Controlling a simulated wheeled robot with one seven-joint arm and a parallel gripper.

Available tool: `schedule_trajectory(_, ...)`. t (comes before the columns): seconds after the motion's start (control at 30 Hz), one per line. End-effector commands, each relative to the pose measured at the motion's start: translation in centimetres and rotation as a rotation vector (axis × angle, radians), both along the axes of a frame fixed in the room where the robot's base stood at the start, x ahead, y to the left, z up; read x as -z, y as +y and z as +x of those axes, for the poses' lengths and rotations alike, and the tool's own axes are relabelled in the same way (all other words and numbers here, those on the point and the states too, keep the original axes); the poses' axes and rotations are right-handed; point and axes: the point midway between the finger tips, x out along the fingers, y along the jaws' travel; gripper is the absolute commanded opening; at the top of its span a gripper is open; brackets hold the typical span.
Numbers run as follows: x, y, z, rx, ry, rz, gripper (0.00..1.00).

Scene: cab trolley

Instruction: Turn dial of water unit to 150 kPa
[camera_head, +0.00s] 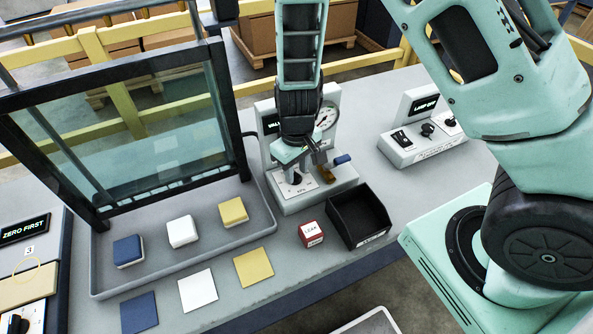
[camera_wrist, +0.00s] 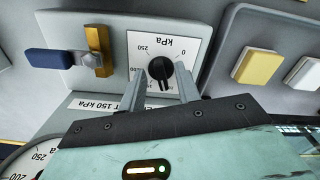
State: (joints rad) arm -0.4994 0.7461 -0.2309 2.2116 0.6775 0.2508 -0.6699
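The water unit (camera_head: 318,194) is a grey box on the bench with an upright back panel. Its dial, a black knob (camera_wrist: 159,68) on a white plate, shows in the wrist view with 250, 0 and kPa printed around it, appearing upside down. I cannot read its setting surely. My gripper (camera_wrist: 160,88) is open, one finger on each side of the knob in that view; contact is unclear.
A brass valve (camera_wrist: 97,50) with a blue lever (camera_wrist: 50,61) sits close beside the dial. A black open bin (camera_head: 359,216) and a red box (camera_head: 311,233) stand in front. A framed glass pane over a tray (camera_head: 262,215) is left; a switch unit (camera_head: 424,144) is right.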

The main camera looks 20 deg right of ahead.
Motion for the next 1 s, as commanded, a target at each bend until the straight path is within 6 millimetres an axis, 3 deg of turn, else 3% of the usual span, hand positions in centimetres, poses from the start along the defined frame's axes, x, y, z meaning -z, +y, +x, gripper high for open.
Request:
schedule_trajectory(0.4,0.88,0.02,-0.01,0.000,0.000,0.000,0.33)
schedule_trajectory(0.53,0.87,0.02,-0.02,0.000,0.000,0.000,0.00)
schedule_trajectory(1.0,0.77,0.04,-0.03,0.067,0.000,0.000,0.00)
